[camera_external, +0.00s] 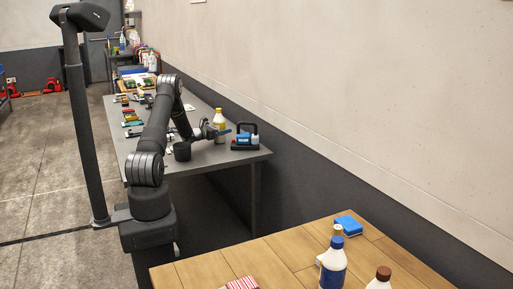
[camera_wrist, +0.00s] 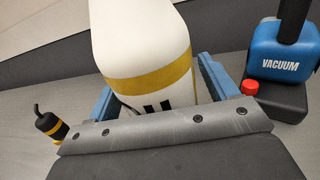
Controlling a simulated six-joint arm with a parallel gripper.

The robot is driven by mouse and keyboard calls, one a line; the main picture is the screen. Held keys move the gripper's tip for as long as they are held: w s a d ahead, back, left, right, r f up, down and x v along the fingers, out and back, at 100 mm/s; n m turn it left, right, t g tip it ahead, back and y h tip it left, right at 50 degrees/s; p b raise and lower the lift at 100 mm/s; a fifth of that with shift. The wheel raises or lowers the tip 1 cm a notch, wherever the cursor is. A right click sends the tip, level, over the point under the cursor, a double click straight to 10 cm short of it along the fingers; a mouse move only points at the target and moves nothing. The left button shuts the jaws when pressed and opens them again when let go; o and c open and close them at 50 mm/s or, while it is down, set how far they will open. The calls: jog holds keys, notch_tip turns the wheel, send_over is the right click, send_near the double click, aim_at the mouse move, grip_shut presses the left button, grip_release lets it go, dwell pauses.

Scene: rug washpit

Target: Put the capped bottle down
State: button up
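The bottle (camera_external: 219,126) is white with yellow on it and stands roughly upright at the far grey table, near its right end. In the wrist view the white bottle (camera_wrist: 148,45) with a yellow band fills the space between the blue fingers. My gripper (camera_external: 221,133) is closed around the bottle's sides; the fingers (camera_wrist: 160,85) lie close against it left and right. The bottle's cap is not clear in the wrist view. Whether its base touches the table cannot be told.
A blue and black vacuum tool (camera_external: 245,138) stands just right of the bottle; it shows in the wrist view too (camera_wrist: 280,50). A small black and yellow item (camera_wrist: 50,124) lies left. Several tools lie farther back.

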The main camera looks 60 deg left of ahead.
aim_at(217, 117)
jog(key=shift+r, duration=0.1)
jog(key=s, duration=0.3)
jog(key=shift+s+d+r, duration=0.1)
jog(key=shift+d+r, duration=0.1)
jog(key=shift+r, duration=0.1)
notch_tip(217, 117, up, 6)
jog(key=shift+r, duration=0.25)
jog(key=shift+f, duration=0.1)
